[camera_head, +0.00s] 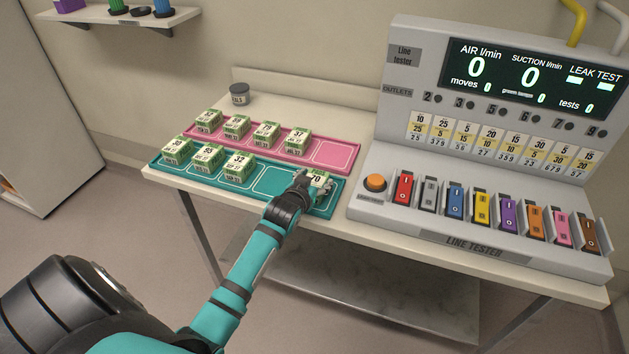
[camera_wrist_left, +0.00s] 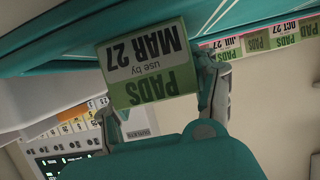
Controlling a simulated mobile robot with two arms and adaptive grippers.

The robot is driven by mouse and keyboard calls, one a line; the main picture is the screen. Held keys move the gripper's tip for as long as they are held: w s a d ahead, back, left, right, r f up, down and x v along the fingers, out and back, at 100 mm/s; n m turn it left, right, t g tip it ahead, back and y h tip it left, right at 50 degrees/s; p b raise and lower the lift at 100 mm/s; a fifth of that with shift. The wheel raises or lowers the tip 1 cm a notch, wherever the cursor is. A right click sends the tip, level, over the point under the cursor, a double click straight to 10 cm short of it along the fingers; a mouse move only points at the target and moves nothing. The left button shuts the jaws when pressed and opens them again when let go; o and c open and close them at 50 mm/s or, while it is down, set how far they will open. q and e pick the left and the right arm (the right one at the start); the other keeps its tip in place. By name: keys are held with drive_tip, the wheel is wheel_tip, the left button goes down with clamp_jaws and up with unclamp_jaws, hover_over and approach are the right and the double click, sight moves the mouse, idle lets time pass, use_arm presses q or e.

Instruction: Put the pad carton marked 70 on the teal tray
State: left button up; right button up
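The green and white pad carton marked 70 (camera_head: 319,178) is at the right part of the teal tray (camera_head: 258,192). My left gripper (camera_head: 314,184) has its fingers on either side of it and looks shut on it. In the left wrist view the carton (camera_wrist_left: 148,65) shows a label reading PADS use by MAR 27, upside down, between the fingers (camera_wrist_left: 165,100). The teal tray's edge shows behind it. I cannot tell whether the carton touches the tray floor. Three other cartons, one marked 32 (camera_head: 239,167), stand at the tray's left. My right gripper is not in view.
A pink tray (camera_head: 335,154) behind holds several cartons, with an empty slot at its right. A dark grey pot (camera_head: 239,94) stands at the back. The line tester (camera_head: 480,160), with an orange button (camera_head: 375,183) and coloured blocks, stands close on the right.

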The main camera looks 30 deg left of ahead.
use_arm(q)
drive_tip(key=o, duration=0.3)
drive_tip(key=shift+o, duration=0.2)
drive_tip(key=b+v, duration=0.1)
drive_tip(key=v, duration=1.1)
drive_tip(key=shift+s, duration=0.1)
